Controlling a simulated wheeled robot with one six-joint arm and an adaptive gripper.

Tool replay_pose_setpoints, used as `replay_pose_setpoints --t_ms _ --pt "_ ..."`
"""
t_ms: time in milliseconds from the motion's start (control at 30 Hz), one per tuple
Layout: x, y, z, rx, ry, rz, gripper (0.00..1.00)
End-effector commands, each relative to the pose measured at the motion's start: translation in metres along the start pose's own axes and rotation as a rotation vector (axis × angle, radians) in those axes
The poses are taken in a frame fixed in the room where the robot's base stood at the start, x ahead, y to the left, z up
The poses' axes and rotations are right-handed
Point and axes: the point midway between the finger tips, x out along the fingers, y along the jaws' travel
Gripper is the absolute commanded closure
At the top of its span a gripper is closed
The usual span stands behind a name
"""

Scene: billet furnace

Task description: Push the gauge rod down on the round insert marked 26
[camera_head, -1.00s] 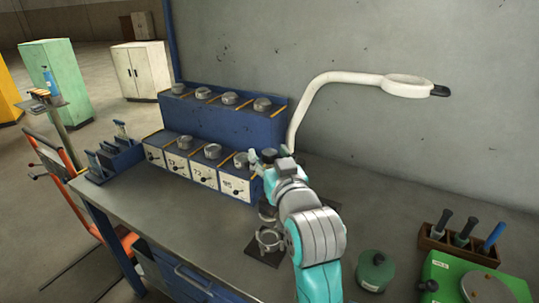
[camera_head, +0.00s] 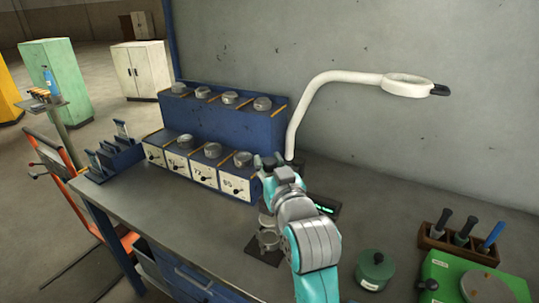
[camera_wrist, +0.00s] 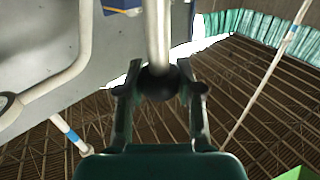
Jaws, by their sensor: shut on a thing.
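My gripper (camera_wrist: 160,92) is shut on a black ball knob (camera_wrist: 160,84) with a pale rod (camera_wrist: 158,30), likely the gauge rod, running up out of the wrist view. In the head view my gripper (camera_head: 268,163) is at the right end of the blue rack, above the bench. The rod cannot be made out there. Several round steel inserts (camera_head: 213,150) sit on the rack's two steps, above white number labels on the lower one. No label reads clearly as 26. A ring-shaped steel piece (camera_head: 268,239) stands on a dark plate below my arm.
The blue rack (camera_head: 232,117) stands against the wall. A white lamp (camera_head: 335,77) arches behind my arm. A dark box with a green display (camera_head: 325,208) is right of my wrist. A green round pot (camera_head: 375,270) and wooden tool holder (camera_head: 458,243) are at right. The bench's left front is clear.

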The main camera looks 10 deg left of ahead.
Motion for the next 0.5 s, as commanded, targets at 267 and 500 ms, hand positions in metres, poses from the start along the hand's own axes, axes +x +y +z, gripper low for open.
replay_pose_setpoints --t_ms 267,500 --pt "0.000 0.000 0.057 0.000 -0.007 0.000 1.00" --pt "0.000 0.000 0.066 0.000 -0.003 0.000 1.00"
